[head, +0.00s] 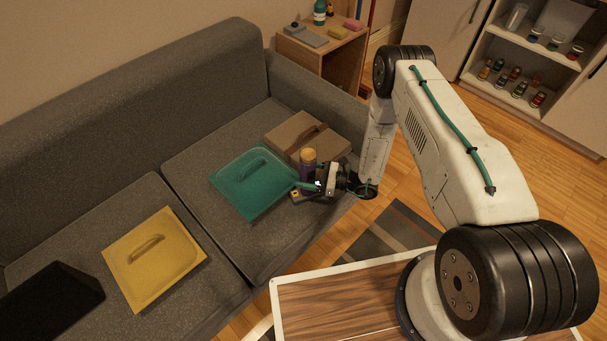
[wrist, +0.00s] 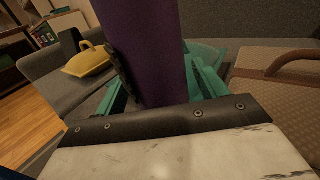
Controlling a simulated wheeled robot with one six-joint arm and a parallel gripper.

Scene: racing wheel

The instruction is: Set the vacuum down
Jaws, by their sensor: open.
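The vacuum appears to be the purple cylinder (head: 308,172) with a tan top, upright at the front of the grey sofa seat. Its purple body (wrist: 145,45) fills the upper middle of the wrist view; its base is hidden there. My gripper (head: 308,187) is at its lower part, low over the seat edge. In the wrist view the teal fingers of my gripper (wrist: 160,85) are apart, one on each side of the purple body. I cannot tell whether either finger touches it. The gripper partly hides the base in the head view.
A teal lidded case (head: 240,195) lies just left of the purple cylinder and a brown case (head: 290,131) just behind it. A yellow case (head: 135,275) and a black box (head: 50,305) are farther left on the sofa (head: 65,235). A side table (head: 345,52) stands behind.

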